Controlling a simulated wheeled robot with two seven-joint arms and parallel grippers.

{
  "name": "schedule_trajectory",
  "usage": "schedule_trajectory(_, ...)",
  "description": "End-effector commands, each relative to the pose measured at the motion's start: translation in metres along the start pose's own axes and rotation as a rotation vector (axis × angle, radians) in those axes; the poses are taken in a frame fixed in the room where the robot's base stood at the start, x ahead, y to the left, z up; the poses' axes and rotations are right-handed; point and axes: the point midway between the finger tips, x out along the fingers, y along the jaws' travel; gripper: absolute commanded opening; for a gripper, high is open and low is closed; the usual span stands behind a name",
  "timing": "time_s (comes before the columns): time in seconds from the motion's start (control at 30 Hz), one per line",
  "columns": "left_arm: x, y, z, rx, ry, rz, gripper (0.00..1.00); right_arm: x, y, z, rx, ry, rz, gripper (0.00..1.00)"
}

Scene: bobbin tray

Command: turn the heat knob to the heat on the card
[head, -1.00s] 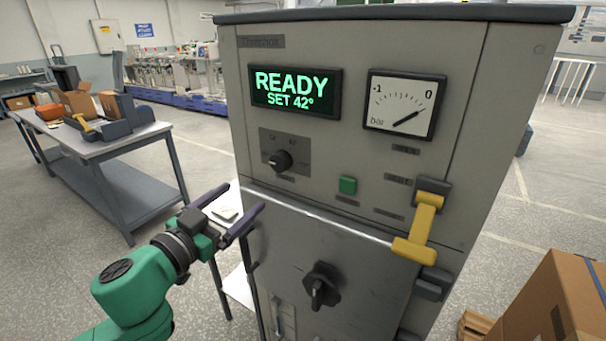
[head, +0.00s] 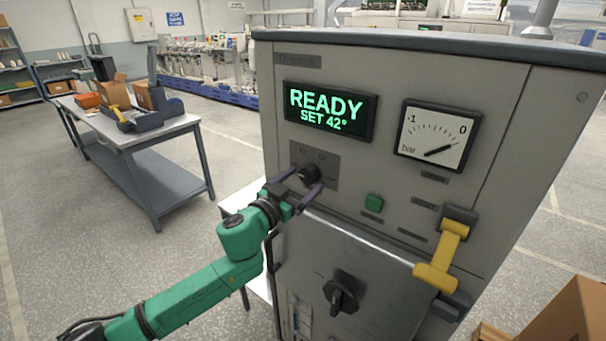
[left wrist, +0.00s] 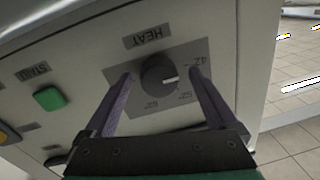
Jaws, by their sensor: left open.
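The heat knob (head: 308,174) is a round black knob on a dark plate on the grey machine (head: 400,215). In the left wrist view the knob (left wrist: 156,82) sits under the label HEAT, its white mark pointing between the 42 and 52 labels. My left gripper (head: 310,178) is open, with one finger on each side of the knob. A gap shows between fingers and knob in the left wrist view (left wrist: 162,76). The display (head: 330,110) reads READY, SET 42°. I cannot make out the card. My right gripper is out of view.
A green button (head: 374,203) and a yellow lever (head: 440,260) are to the right of the knob. A black handle (head: 342,292) is below. A pressure gauge (head: 437,135) is above. A cardboard box (head: 570,325) stands at lower right.

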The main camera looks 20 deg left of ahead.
Motion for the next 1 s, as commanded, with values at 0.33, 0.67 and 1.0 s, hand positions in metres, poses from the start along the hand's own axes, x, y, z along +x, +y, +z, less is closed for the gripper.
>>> schedule_trajectory(0.33,0.0037,0.0005,0.0006,0.000,0.000,0.001,0.65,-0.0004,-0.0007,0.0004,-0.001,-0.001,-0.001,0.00)
schedule_trajectory(0.67,0.0034,0.0001,0.0008,0.006,0.000,0.000,0.06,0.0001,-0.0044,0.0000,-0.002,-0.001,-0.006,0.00)
schedule_trajectory(1.0,0.0035,-0.0005,0.0017,0.121,0.008,-0.003,0.06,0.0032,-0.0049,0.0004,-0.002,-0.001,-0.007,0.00)
